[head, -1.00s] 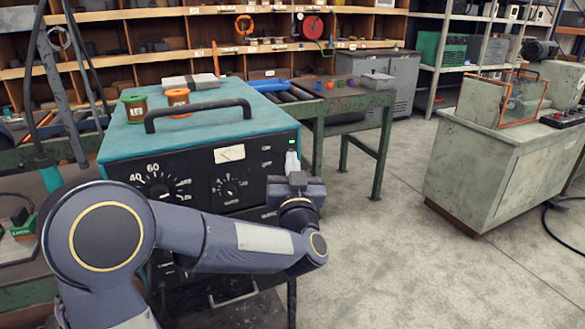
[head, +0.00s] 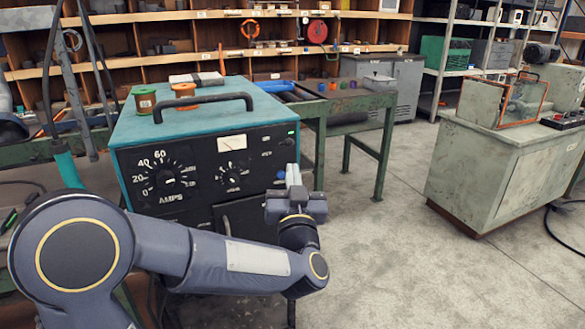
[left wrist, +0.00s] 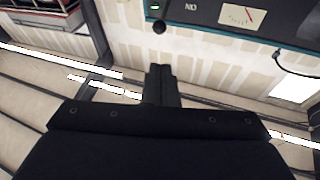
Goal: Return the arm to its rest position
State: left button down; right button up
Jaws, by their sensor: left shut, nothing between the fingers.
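My left arm comes in from the lower left of the head view and reaches across in front of a teal machine (head: 190,122) with a black dial panel. My left gripper (head: 293,174) points up just in front of the panel's right edge. Its fingers are shut with nothing between them. In the left wrist view the closed fingers (left wrist: 161,85) stand at the middle, and the panel's green light and meter show above them, upside down. My right gripper is not in view.
Two spools (head: 184,95) and a black handle are on top of the machine. A green workbench (head: 375,108) stands behind it, and a grey-green cabinet (head: 490,175) is at the right. The concrete floor (head: 380,260) between them is clear.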

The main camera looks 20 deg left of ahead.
pick_arm(q)
jog(key=v, duration=0.5)
jog(key=shift+s+d+r, duration=0.1)
jog(key=shift+d+r, duration=0.05)
jog(key=shift+r, duration=0.25)
